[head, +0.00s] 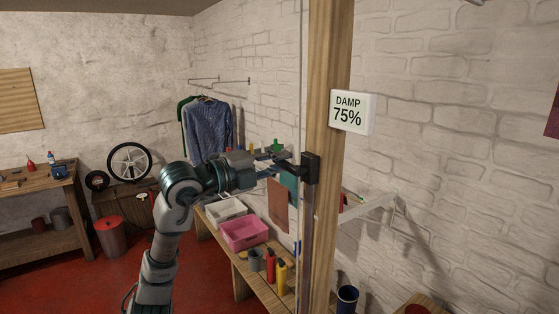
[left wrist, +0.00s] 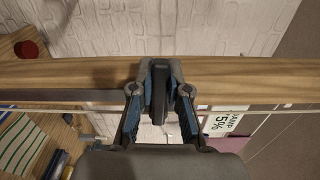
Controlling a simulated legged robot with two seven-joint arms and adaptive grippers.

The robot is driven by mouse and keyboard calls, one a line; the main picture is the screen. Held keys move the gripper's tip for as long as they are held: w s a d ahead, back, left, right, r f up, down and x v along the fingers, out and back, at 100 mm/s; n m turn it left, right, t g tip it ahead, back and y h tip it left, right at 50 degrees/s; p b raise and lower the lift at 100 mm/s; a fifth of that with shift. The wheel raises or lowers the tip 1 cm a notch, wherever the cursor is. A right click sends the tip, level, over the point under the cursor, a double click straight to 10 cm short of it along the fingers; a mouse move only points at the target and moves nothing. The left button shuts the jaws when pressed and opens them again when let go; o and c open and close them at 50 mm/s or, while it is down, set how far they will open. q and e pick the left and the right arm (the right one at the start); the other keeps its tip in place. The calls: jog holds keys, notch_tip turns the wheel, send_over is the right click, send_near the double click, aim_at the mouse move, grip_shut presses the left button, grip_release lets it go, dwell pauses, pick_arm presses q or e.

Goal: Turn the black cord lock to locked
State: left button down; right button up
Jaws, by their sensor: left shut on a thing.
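The black cord lock (head: 311,168) is mounted on the side of a wooden post (head: 331,60). A dark lever sticks out from it to the left. My left gripper (head: 288,168) reaches in from the left at the lock's height and is shut on the lever. In the left wrist view, the black lock part (left wrist: 159,85) stands between the two fingers of my left gripper (left wrist: 160,80), in front of the post (left wrist: 230,80). The fingers hide part of the lever, so its exact angle is hard to tell. My right gripper is not in view.
A thin cord (head: 302,60) runs along the post. A white sign (head: 352,112) reading "DAMP 75%" is on the right. Red floor lies open at the left.

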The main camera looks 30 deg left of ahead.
pick_arm(q)
jog(key=shift+w+f+n, duration=0.1)
jog(key=shift+f+n, duration=0.2)
jog(key=shift+n, duration=0.1)
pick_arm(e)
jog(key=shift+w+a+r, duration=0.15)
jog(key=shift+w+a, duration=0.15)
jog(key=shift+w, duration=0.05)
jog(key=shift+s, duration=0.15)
pick_arm(q)
jog(key=c, duration=1.2)
grip_release()
jog(key=shift+c, duration=0.2)
jog(key=shift+o, duration=0.6)
jog(key=shift+w+a+f, duration=0.1)
jog(key=shift+w, duration=0.15)
jog(key=shift+s+a, duration=0.2)
jog(key=shift+s, duration=0.2)
jog(key=v, duration=1.1)
jog(key=shift+a, duration=0.15)
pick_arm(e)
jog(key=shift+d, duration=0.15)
